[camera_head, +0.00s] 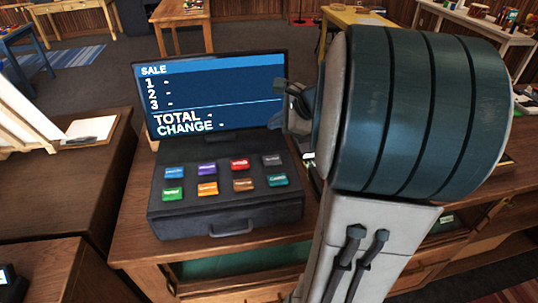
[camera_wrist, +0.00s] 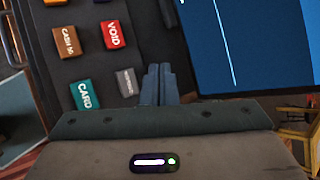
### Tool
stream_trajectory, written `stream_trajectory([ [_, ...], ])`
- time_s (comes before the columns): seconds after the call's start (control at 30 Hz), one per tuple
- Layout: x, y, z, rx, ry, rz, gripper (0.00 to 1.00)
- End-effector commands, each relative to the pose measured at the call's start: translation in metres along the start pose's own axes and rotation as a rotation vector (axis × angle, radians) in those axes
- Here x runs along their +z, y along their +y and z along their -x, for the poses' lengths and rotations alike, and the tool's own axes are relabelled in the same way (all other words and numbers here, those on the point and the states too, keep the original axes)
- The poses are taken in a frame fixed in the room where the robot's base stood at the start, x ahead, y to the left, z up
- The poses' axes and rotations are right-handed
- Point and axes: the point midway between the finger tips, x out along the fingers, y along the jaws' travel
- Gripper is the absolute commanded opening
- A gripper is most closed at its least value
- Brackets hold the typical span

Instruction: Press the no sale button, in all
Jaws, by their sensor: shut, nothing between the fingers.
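The dark cash register (camera_head: 225,215) stands on the wooden counter, with two rows of coloured buttons. A grey button (camera_head: 272,160) sits at the far right of the back row; it also shows in the wrist view (camera_wrist: 127,82), its small label hard to read. Beside it are the red VOID button (camera_wrist: 113,34) and the teal CARD button (camera_wrist: 84,94). The no sale label is not clearly legible on any button. My gripper (camera_wrist: 159,70) is shut and empty, over the register beside the grey button in the wrist view. No contact with a button shows.
The register's screen (camera_head: 212,95) rises behind the buttons, reading SALE with dashes at lines 1 to 3, TOTAL and CHANGE. My arm covers the area right of the register. A clipboard (camera_head: 92,130) lies on the counter at left.

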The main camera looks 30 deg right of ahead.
Motion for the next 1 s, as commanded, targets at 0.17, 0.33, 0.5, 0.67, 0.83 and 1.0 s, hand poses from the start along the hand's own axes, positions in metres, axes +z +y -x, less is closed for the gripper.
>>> stream_trajectory([
  [0.17,-0.001,0.002,-0.002,0.001,0.0,0.002,0.0],
  [0.33,-0.007,0.008,-0.01,0.001,0.0,0.003,0.0],
  [0.5,-0.018,0.019,-0.025,0.002,0.0,0.003,0.0],
  [0.67,-0.031,0.032,-0.042,0.003,0.0,0.003,0.0],
  [0.83,-0.041,0.042,-0.057,0.003,0.0,0.004,0.0],
  [1.0,-0.045,0.046,-0.062,0.002,0.0,0.004,0.0],
])
